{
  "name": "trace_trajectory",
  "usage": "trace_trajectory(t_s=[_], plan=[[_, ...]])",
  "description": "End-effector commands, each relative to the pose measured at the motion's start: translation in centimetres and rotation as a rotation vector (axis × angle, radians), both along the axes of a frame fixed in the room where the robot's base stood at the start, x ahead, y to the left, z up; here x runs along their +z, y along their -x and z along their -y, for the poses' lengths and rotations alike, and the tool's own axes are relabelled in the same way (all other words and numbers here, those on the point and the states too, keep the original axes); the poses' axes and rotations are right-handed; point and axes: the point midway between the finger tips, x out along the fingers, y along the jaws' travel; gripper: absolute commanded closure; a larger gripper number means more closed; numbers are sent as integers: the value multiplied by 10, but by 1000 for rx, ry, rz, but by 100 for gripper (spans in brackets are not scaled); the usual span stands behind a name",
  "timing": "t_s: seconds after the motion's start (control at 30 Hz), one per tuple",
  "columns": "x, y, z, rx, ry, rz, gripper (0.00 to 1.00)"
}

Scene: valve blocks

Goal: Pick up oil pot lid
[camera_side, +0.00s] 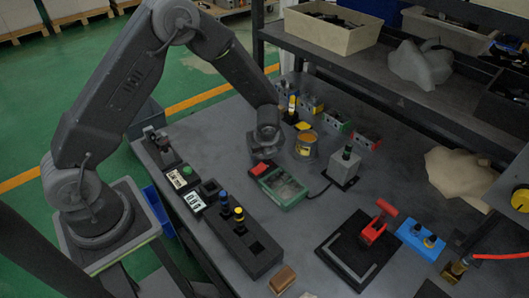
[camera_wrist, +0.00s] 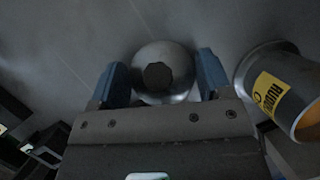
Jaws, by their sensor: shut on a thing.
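The oil pot lid (camera_wrist: 178,92) is a round grey metal disc with a dark knob in the middle, seen from above in the wrist view. My gripper (camera_wrist: 162,72) has its two blue fingers on either side of the lid, shut on it. In the side view my gripper (camera_side: 265,145) is low over the table, left of the oil pot, and hides the lid. The oil pot (camera_wrist: 268,85) is a grey metal can with a yellow label and an orange inside, right of my gripper in the wrist view. It also shows in the side view (camera_side: 306,149), with its top open.
A green box (camera_side: 284,187) and a grey block with a dark knob (camera_side: 344,167) stand in front of the pot. A black peg block (camera_side: 243,243) and a red-handled part (camera_side: 377,224) are nearer. The table's middle left is clear.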

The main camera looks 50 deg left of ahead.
Motion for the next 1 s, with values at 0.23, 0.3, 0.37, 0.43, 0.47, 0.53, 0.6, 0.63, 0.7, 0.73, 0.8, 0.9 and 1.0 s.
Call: trace_trajectory(t_s=[0.23,0.3,0.37,0.43,0.47,0.53,0.6,0.63,0.7,0.73,0.8,0.9,1.0], plan=[[0,0,0,0,0,0,52],[0,0,0,0,0,0,52],[0,0,0,0,0,0,52],[1,0,0,0,0,1,52],[1,0,0,1,1,1,52],[4,0,0,1,0,2,52],[9,-1,0,0,0,2,52],[12,-1,0,0,-1,4,52],[21,-1,0,2,0,4,52],[26,-1,0,0,0,5,52],[40,-1,0,2,0,7,52],[53,10,-18,7,0,3,52],[67,22,-37,8,-1,4,52]])
